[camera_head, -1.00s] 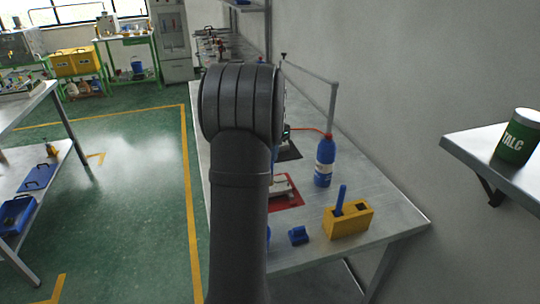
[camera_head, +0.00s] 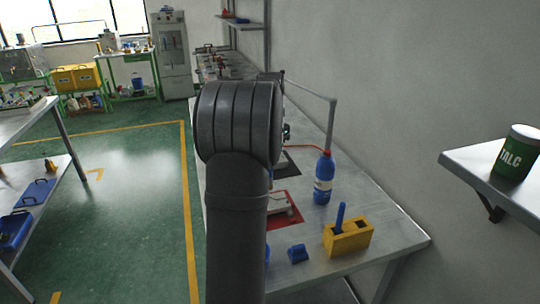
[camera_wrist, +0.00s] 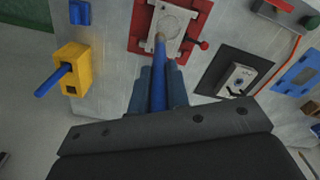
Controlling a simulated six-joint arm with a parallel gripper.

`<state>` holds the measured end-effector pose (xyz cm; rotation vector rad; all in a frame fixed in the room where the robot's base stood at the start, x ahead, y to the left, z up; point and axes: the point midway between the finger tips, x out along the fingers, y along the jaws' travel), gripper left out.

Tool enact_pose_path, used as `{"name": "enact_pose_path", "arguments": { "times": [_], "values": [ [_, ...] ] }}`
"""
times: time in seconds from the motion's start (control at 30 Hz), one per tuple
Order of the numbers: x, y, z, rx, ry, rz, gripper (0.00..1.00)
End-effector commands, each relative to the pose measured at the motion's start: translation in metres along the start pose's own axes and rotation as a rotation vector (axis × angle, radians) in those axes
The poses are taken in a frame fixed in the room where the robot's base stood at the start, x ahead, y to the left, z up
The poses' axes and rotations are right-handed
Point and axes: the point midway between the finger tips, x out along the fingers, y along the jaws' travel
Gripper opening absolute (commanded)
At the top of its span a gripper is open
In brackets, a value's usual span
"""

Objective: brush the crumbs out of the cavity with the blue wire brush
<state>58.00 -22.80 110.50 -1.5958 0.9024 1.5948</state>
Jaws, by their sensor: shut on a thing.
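My gripper (camera_wrist: 160,72) is shut on the blue wire brush (camera_wrist: 159,92). The brush points away from me, and its tan tip overlaps the near left part of the light grey mould plate (camera_wrist: 185,30) in the wrist view. I cannot tell whether the tip touches the plate. The round cavity (camera_wrist: 172,24) lies just beyond the tip; crumbs are too small to make out. The plate sits on a red base (camera_wrist: 140,28), which also shows partly in the head view (camera_head: 294,215). My arm hides the gripper and brush in the head view.
A yellow block (camera_head: 352,240) holding a blue-handled tool (camera_head: 340,217) stands near a small blue block (camera_head: 297,254). A blue bottle (camera_head: 323,180) stands behind. A black pad (camera_wrist: 212,82) with a grey device (camera_wrist: 238,78) lies right of the mould. Bare metal tabletop separates them.

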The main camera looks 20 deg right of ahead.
Motion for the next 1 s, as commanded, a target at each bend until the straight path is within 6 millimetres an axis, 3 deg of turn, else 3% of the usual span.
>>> {"name": "enact_pose_path", "arguments": {
  "times": [0.47,1.0],
  "values": [
    [0.005,-0.001,0.000,0.000,0.000,0.000,0.00],
    [0.051,0.000,0.000,0.000,-0.001,0.001,0.00]
  ]
}}
